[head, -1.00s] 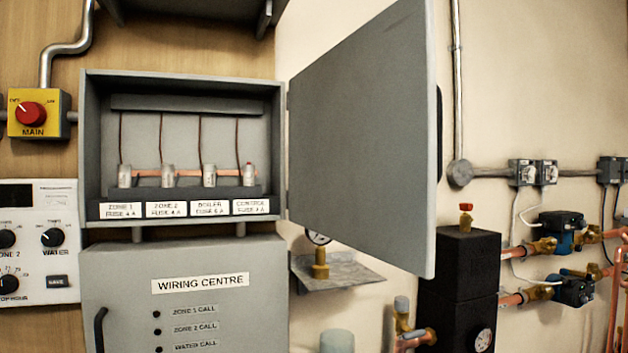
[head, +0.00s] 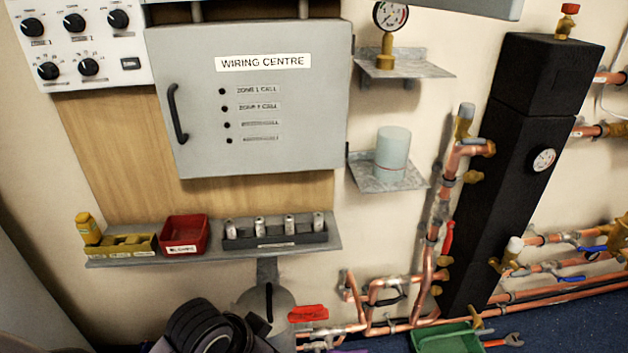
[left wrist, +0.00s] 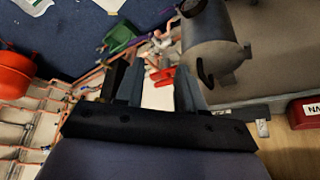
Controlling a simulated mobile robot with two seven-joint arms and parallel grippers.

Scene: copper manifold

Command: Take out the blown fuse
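A red tray (head: 184,249) with a label, hard to read, stands on the low shelf; a red tray with a partly visible label ending in "WN" shows at the right edge of the left wrist view (left wrist: 313,110). Right of it in the head view, a dark rack (head: 276,240) holds several grey fuses (head: 260,226) upright. My left gripper (left wrist: 159,82) has its fingers apart, with nothing visibly held. My right gripper is in neither view.
The closed wiring centre cabinet (head: 250,110) hangs above the shelf (head: 215,257). Copper pipes (head: 388,290) and a black column (head: 520,170) stand right. A green tray (head: 447,341) is on the floor.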

